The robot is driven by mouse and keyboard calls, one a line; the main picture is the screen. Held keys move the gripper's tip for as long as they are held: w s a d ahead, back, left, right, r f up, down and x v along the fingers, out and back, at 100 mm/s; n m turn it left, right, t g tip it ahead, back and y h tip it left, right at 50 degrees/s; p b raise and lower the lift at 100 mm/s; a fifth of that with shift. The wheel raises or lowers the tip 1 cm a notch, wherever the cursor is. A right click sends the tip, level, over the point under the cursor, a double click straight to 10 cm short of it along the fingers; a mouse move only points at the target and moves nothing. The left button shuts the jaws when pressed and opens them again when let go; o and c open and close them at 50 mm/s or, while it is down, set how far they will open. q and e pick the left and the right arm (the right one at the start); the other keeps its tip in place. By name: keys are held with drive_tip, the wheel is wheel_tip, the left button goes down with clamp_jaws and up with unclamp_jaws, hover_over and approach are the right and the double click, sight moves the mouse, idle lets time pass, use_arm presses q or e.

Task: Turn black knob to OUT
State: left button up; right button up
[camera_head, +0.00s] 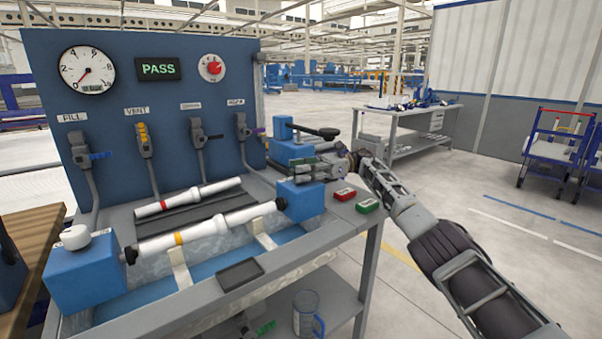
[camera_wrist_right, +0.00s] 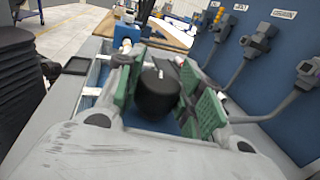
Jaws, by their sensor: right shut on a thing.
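The black knob (camera_wrist_right: 158,95) shows in the wrist view as a dark round cap with a light mark on its top edge. My right gripper (camera_wrist_right: 160,98) has its green-padded fingers on either side of the knob and is shut on it. In the head view my right gripper (camera_head: 308,171) reaches in from the right, above the blue block (camera_head: 301,200) at the right end of the pipe rig. The fingers hide the knob there. No OUT label can be read. My left gripper is not in view.
A white pipe (camera_head: 207,230) with a yellow band lies along the trough, and another pipe (camera_head: 189,197) lies behind it. The panel (camera_head: 110,45) reads PASS. A red button box (camera_head: 345,194) and a green one (camera_head: 368,206) sit at the table's right edge. A black-handled lever (camera_head: 315,131) stands behind.

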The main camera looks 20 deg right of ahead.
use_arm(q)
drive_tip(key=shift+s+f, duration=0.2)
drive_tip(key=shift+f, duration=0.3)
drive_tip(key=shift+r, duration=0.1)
use_arm(e)
drive_tip(key=o, duration=1)
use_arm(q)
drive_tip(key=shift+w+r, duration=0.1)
use_arm(e)
drive_tip(key=shift+r, duration=0.15)
drive_tip(key=shift+r, duration=4.8)
drive_tip(key=shift+r, duration=0.1)
